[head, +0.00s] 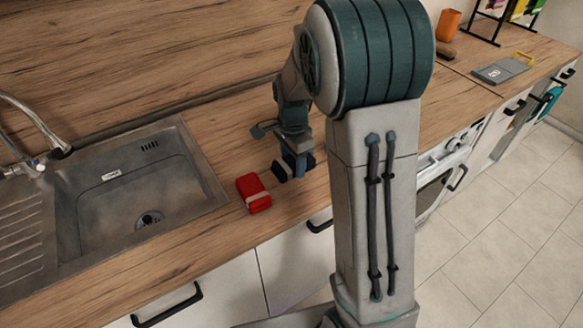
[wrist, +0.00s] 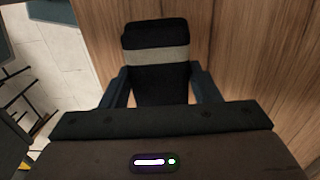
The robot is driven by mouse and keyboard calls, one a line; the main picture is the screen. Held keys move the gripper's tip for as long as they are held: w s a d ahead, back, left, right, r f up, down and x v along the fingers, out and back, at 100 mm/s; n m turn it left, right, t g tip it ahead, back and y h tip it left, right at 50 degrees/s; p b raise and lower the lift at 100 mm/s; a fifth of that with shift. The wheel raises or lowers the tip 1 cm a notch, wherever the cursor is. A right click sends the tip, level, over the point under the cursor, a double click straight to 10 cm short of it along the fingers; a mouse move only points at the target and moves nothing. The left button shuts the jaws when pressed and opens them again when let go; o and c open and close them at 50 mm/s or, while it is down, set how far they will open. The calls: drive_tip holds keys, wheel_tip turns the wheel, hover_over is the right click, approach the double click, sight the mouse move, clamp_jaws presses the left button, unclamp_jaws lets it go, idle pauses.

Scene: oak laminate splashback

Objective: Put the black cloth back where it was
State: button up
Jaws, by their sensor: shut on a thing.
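The black cloth (wrist: 156,36) is a folded bundle with a pale grey band around it. In the wrist view it sits between the two blue fingers of my gripper (wrist: 160,84), which is shut on it. In the head view my gripper (head: 297,166) points down at the counter, and the dark ends of the cloth (head: 281,172) show at its sides. The cloth is at or just above the wood; I cannot tell whether it touches. My gripper hides its middle in the head view.
A red folded bundle (head: 250,186) with a pale band lies on the counter (head: 225,125) just left of the cloth. A steel sink (head: 190,165) is further left. A grey board (head: 497,72), an orange cup (head: 448,24) and a black rack (head: 487,29) stand far right.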

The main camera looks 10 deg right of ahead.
sight(292, 170)
drive_tip(key=shift+w+a+f, duration=0.1)
drive_tip(key=shift+w+f, duration=0.05)
drive_tip(key=shift+f+p, duration=0.3)
drive_tip(key=shift+f, duration=1.7)
drive_tip(key=shift+f, duration=0.15)
drive_tip(key=o, duration=1.1)
drive_tip(key=shift+c, duration=0.2)
